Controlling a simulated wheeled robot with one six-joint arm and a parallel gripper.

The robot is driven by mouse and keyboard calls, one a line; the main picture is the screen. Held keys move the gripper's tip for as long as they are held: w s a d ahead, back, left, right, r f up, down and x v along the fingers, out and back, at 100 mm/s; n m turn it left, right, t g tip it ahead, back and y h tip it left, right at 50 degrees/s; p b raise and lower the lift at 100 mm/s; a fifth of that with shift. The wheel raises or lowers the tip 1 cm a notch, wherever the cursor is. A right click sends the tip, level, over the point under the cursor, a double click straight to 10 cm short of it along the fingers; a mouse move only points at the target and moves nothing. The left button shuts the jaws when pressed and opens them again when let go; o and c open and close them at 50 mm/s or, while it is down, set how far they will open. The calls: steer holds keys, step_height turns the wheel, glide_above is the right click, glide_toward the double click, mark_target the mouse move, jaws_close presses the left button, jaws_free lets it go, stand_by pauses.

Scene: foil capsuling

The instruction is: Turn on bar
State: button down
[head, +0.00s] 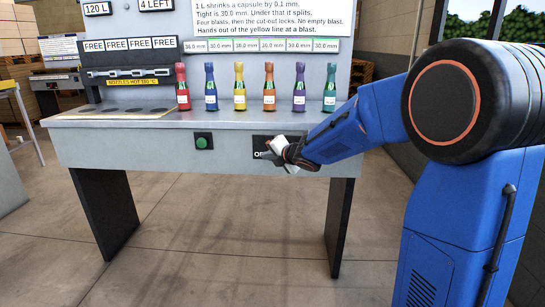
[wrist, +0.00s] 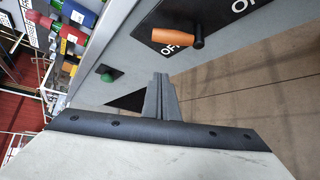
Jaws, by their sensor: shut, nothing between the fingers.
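A switch with an orange handle (wrist: 172,37) sits on a black plate on the bench front in the wrist view. Its dark pivot is at the handle's right end, and OFF lettering lies beside the handle. In the head view the black plate (head: 259,141) is partly hidden behind my gripper. My gripper (wrist: 160,78) is shut and empty, its fingers apart from the handle in the wrist view. It also shows in front of the plate in the head view (head: 272,150). A silver bar (head: 130,73) runs under the FREE labels at the bench's left.
A green button (head: 202,142) is left of the switch, also seen in the wrist view (wrist: 106,77). Several foil-topped bottles, one red (head: 182,88), stand in a row on the bench top. A yellow strip (head: 138,85) lies under the silver bar. The floor in front is clear.

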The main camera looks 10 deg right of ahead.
steer(key=shift+w+d+r, duration=0.1)
steer(key=shift+w+d, duration=0.3)
steer(key=shift+w, duration=0.3)
steer(key=shift+w+d+r, duration=0.1)
steer(key=shift+w+d, duration=0.25)
steer(key=shift+w, duration=0.35)
steer(key=shift+w+d+r, duration=0.1)
steer(key=shift+w+d, duration=0.3)
steer(key=shift+w, duration=0.3)
